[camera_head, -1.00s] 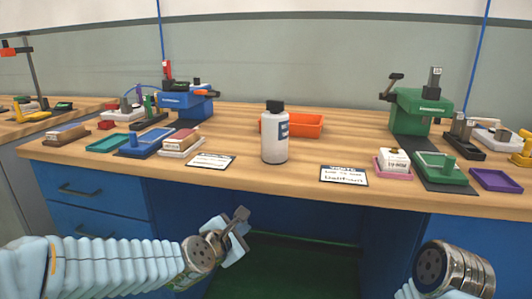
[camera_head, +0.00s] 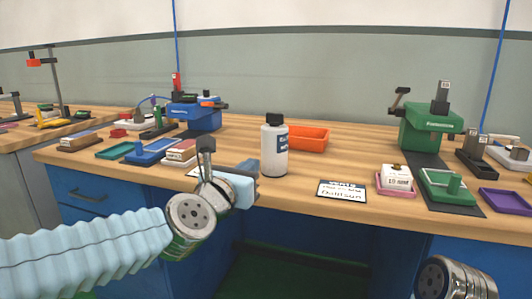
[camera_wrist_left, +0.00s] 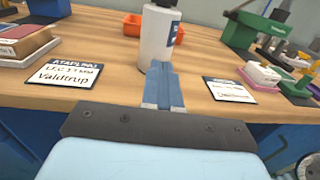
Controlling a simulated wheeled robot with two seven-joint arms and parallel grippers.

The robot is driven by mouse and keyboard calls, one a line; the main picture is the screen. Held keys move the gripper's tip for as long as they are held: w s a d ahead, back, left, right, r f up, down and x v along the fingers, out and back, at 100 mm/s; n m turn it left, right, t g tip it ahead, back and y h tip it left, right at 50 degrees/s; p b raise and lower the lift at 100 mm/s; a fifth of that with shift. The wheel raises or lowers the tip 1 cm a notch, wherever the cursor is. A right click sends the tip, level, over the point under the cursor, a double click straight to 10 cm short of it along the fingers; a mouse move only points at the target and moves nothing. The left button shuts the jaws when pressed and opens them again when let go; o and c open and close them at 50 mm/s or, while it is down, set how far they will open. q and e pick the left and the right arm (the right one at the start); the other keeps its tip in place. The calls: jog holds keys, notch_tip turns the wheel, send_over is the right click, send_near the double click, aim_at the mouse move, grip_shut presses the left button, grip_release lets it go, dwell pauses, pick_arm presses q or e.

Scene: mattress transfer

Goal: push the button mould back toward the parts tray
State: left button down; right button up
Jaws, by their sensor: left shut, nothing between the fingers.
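I cannot tell for sure which piece is the button mould. A blue plate with an upright knob (camera_head: 151,152) lies at the left, and a green plate with a knob (camera_head: 447,187) at the right. An orange tray (camera_head: 311,138), perhaps the parts tray, sits behind a white bottle (camera_head: 273,152). My left gripper (camera_head: 252,167) is shut and empty at the front edge of the bench, just left of the bottle. In the left wrist view its fingers (camera_wrist_left: 162,72) point at the base of the bottle (camera_wrist_left: 157,35). Only my right wrist shows; its fingers are hidden.
A blue press (camera_head: 195,115) stands back left, a green press (camera_head: 430,130) back right. A lettered card (camera_head: 342,189) lies at the front edge; another (camera_wrist_left: 62,78) shows in the left wrist view. The bench is clear between the bottle and green press.

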aim_at(271, 149)
pick_arm(q)
jog(key=p+x, duration=0.1)
jog(key=x, duration=0.8)
jog(key=shift+p, duration=0.35)
pick_arm(e)
jog(key=shift+s+a+r, duration=0.1)
jog(key=shift+a+r, duration=0.1)
jog(key=shift+r, duration=0.3)
jog(key=shift+a+r, duration=0.15)
jog(key=shift+r, duration=0.3)
pick_arm(q)
jog(key=x, duration=0.8)
jog(key=shift+w, duration=0.15)
jog(key=x, duration=0.3)
jog(key=shift+w+d, duration=0.1)
jog(key=shift+w, duration=0.25)
pick_arm(e)
jog(key=shift+w+d+r, duration=0.1)
jog(key=shift+w+d, duration=0.05)
jog(key=shift+w, duration=0.3)
jog(key=shift+w+d+r, duration=0.1)
jog(key=shift+w+d, duration=0.05)
jog(key=shift+w, duration=0.3)
